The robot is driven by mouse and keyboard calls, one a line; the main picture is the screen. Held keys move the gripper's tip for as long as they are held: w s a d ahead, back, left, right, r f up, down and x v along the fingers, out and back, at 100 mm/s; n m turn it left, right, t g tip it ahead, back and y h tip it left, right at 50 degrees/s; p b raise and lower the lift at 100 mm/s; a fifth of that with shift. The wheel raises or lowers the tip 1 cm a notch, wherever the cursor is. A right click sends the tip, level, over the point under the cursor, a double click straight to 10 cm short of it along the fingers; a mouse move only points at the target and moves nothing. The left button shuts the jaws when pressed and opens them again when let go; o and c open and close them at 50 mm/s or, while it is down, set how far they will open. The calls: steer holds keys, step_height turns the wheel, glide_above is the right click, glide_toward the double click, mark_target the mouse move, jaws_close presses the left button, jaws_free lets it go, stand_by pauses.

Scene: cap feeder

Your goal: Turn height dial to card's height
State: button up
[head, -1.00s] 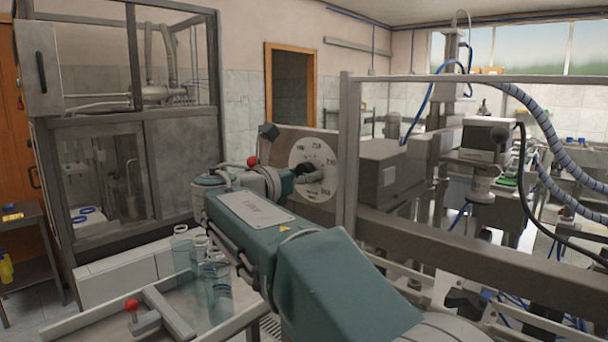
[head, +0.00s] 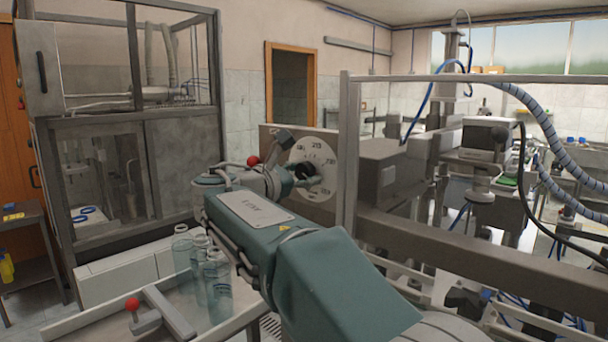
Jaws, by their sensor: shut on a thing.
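The height dial (head: 322,153) is a round pale disc with dark numbers, set on the face of a grey-brown panel (head: 270,143) in the middle of the head view. The numbers are small and partly covered, so I cannot read the setting surely. My gripper (head: 308,172) is at the dial's centre, shut on its dark knob. My wrist and arm hide the dial's lower left part. I cannot make out a card with a height on it.
Clear bottles (head: 216,282) stand at the lower left beside my arm. A red-knobbed lever (head: 132,304) is near them. A grey upright post (head: 347,150) stands just right of the dial. A glazed cabinet (head: 125,170) is at the left.

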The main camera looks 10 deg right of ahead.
steer(key=m, duration=0.4)
steer(key=shift+w+m, duration=0.1)
steer(key=shift+m, duration=0.2)
stand_by(0.3)
steer(key=o, duration=1.1)
steer(key=shift+o, duration=0.2)
steer(key=shift+a, duration=0.1)
steer(key=v, duration=1.2)
steer(key=shift+w+f, duration=0.1)
